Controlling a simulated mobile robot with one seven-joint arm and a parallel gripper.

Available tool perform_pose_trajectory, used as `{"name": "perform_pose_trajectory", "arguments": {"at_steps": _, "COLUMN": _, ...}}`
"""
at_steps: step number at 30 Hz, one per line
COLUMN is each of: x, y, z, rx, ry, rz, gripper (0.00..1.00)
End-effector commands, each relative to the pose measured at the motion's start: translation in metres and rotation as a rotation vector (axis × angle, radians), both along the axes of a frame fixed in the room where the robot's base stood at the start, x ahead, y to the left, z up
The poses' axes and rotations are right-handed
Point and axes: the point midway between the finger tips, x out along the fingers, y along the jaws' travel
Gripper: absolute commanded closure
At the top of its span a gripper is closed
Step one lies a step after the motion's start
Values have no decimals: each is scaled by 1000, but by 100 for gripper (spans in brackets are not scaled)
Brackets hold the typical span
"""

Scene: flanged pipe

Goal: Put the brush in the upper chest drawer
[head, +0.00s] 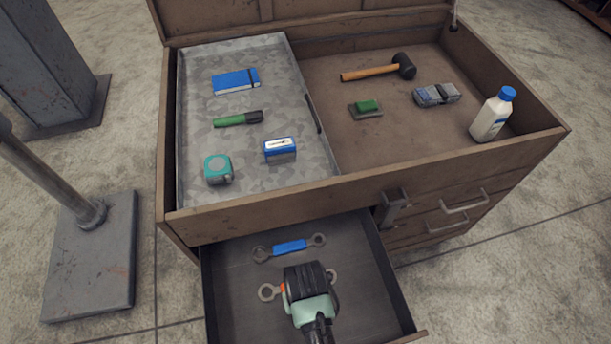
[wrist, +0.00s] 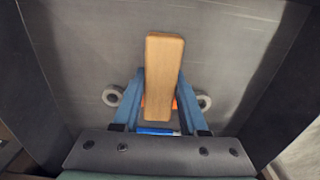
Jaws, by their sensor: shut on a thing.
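The upper chest drawer (head: 230,300) is pulled open at the front of the chest. My gripper (head: 308,282) is over this drawer, seen from above in the head view, where its fingers are hidden. In the wrist view my gripper (wrist: 160,85) has its blue fingers shut on the brush (wrist: 164,62), which shows as a pale wooden piece; no bristles show. The brush is over the drawer's grey floor. Whether it touches the floor, I cannot tell. The brush is hidden in the head view.
A blue-handled wrench (head: 290,246) lies in the drawer, and a red-handled wrench (head: 268,292) lies partly under my gripper. The chest's open top holds a grey tray (head: 235,160) with several items, a mallet (head: 380,70) and a bottle (head: 491,117). The drawer walls are close around.

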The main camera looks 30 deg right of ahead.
Motion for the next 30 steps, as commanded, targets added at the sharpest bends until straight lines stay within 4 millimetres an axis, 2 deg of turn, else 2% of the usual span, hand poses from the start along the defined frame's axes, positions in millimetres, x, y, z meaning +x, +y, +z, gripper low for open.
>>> {"name": "perform_pose_trajectory", "arguments": {"at_steps": 21, "x": 1, "y": 0, "z": -11, "rx": -1, "ry": -2, "rz": 0, "gripper": 100}}
{"name": "perform_pose_trajectory", "arguments": {"at_steps": 22, "x": 1, "y": 0, "z": -11, "rx": -1, "ry": -2, "rz": 0, "gripper": 54}}
{"name": "perform_pose_trajectory", "arguments": {"at_steps": 26, "x": 1, "y": 0, "z": -11, "rx": -1, "ry": -2, "rz": 0, "gripper": 31}}
{"name": "perform_pose_trajectory", "arguments": {"at_steps": 27, "x": 1, "y": 0, "z": -11, "rx": -1, "ry": -2, "rz": 0, "gripper": 28}}
{"name": "perform_pose_trajectory", "arguments": {"at_steps": 30, "x": 1, "y": 0, "z": -11, "rx": 0, "ry": -1, "rz": 0, "gripper": 28}}
